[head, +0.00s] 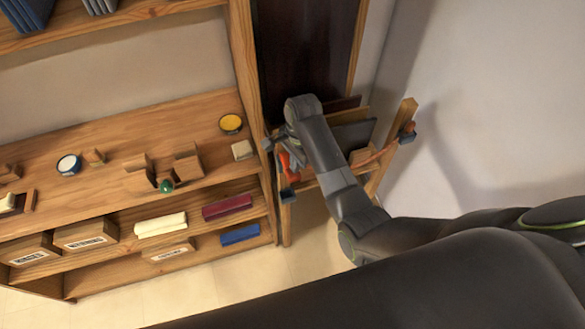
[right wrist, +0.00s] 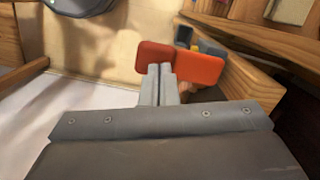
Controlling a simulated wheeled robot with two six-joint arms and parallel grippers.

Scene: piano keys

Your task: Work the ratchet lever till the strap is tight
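The orange ratchet lever (head: 285,163) shows in the head view at the left post of a wooden rack, partly hidden by my right gripper. In the right wrist view two orange-red plates (right wrist: 201,69) lie just past my fingertips, one on each side. My right gripper (right wrist: 160,68) has its two fingers close together, with no object visible between them; whether they touch the lever I cannot tell. The right gripper also shows in the head view (head: 285,150), small and blurred. An orange-red strap (head: 378,156) runs to the right post. My left gripper is out of view.
Boards (head: 353,136) stand in the rack behind my right arm. A wooden shelf (head: 110,125) with boxes, cloths and small items stands to the left. A pale wall (head: 460,100) is on the right.

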